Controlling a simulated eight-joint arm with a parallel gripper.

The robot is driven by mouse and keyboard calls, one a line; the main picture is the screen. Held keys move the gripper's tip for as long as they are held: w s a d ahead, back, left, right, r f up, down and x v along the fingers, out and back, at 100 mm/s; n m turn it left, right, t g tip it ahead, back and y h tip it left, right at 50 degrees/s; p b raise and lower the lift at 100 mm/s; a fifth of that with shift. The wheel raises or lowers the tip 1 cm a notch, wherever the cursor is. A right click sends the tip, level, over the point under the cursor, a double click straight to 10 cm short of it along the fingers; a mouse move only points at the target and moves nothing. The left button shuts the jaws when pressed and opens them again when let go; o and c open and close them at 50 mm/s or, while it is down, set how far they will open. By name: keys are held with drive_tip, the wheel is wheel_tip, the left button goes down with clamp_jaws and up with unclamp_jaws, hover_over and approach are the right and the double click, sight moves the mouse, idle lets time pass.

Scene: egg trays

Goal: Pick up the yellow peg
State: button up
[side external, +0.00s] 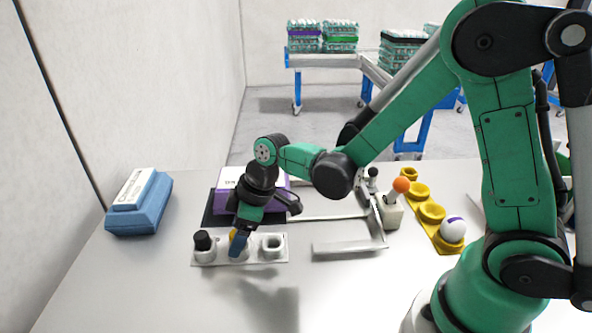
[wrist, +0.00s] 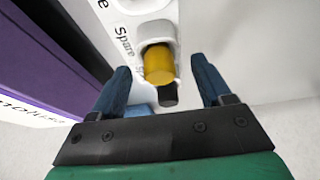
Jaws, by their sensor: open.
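The yellow peg (wrist: 158,66) stands in the middle socket of a white holder (side external: 215,262), labelled "Spare" in the wrist view. In the side view a sliver of the yellow peg (side external: 232,236) shows; my gripper (side external: 237,251) hides most of it. In the wrist view my gripper (wrist: 160,66) is open, with one blue finger on each side of the peg and a visible gap at both sides. The exact height of the fingertips against the peg is hard to tell.
A black-topped peg (side external: 203,241) stands in the left socket; the right socket (side external: 272,245) is empty. A purple box (side external: 276,200) sits close behind the holder. A blue box (side external: 140,205) is at far left. A yellow egg tray (side external: 432,213) and orange-topped stick (side external: 401,185) are at right.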

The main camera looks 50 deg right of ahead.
drive_tip(key=shift+f, duration=0.1)
clamp_jaws()
idle(0.4)
wheel_tip(320, 180, up, 19)
drive_tip(key=shift+s+d+f, duration=0.7)
drive_tip(key=shift+f, duration=2.25)
drive_tip(key=shift+s+d+f, duration=0.7)
drive_tip(key=shift+f, duration=2.3)
drive_tip(key=shift+s+d+f, duration=0.7)
drive_tip(key=shift+f, duration=2.25)
